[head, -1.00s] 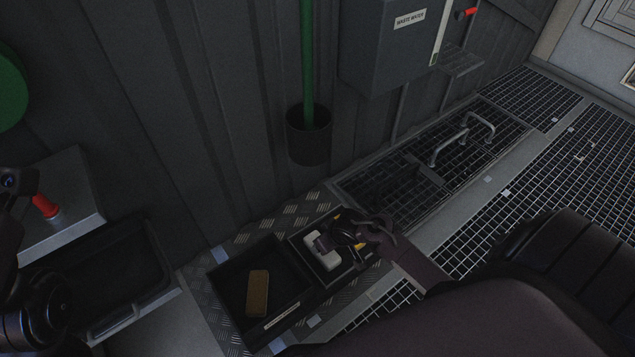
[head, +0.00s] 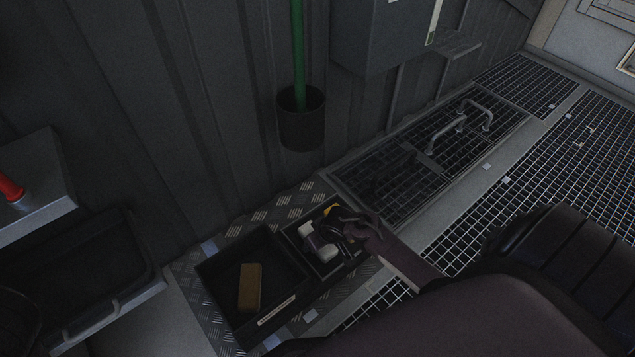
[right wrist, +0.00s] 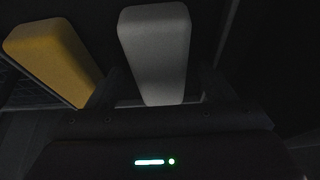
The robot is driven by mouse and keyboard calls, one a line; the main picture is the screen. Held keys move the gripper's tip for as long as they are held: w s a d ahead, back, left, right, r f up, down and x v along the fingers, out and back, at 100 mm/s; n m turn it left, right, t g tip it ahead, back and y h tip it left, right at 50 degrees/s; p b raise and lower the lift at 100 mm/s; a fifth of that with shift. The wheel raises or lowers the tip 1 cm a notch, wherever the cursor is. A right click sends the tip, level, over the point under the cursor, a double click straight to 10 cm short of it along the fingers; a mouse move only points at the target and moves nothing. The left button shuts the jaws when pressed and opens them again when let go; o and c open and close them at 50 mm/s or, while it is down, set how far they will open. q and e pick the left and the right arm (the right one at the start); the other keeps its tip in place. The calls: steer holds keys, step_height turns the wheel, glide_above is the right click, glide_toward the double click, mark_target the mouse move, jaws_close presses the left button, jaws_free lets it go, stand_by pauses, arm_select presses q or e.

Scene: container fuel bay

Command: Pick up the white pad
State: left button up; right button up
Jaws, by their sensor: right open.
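The white pad (head: 327,253) lies in the small dark tray (head: 293,239) on the floor step. In the right wrist view the white pad (right wrist: 153,50) reaches up and away from between the fingers, its near end at the jaw opening. My right gripper (head: 317,238) is open, with its fingers at the pad and partly covering it in the head view. It also shows in the right wrist view (right wrist: 161,88), one finger on each side of the pad's near end. Whether the fingers touch the pad I cannot tell. My left gripper is not clearly in view.
A yellow pad (right wrist: 55,62) lies beside the white one. A larger tray (head: 215,277) on the left holds a brown block (head: 250,288). A green pole stands in a dark holder (head: 302,128) on the wall. Floor grating with metal handles (head: 462,125) lies to the right.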

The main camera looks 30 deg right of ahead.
steer(key=shift+c, duration=0.3)
steer(key=c, duration=1)
steer(key=shift+o, duration=0.2)
